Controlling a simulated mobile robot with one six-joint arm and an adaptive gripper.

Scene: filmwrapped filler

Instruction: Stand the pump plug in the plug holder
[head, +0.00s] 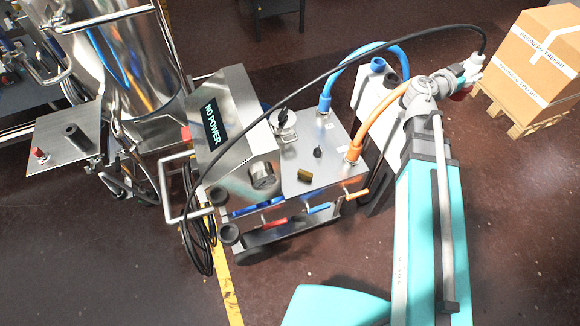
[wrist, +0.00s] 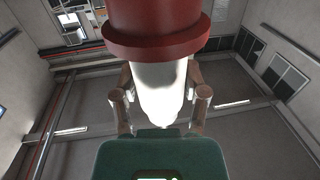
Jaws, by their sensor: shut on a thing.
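My gripper (head: 468,76) is at the upper right in the head view, held up in the air well right of the pump cart. It is shut on the pump plug, which has a white body (head: 477,64) and a red end (head: 461,93). In the wrist view the red collar (wrist: 156,40) fills the top, and the white body (wrist: 160,90) sits between the fingers. A black cable (head: 330,70) arcs from the plug to the cart's left. I cannot tell for sure which part is the plug holder; a dark upright tube (head: 75,133) stands on a steel shelf at left.
The steel pump cart (head: 325,160) carries a "NO POWER" display (head: 211,124), valves, a blue hose (head: 345,55) and an orange hose (head: 380,112). A shiny steel tank (head: 125,65) stands at left. A carton (head: 540,60) rests on a pallet at right. The floor in front is mostly clear.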

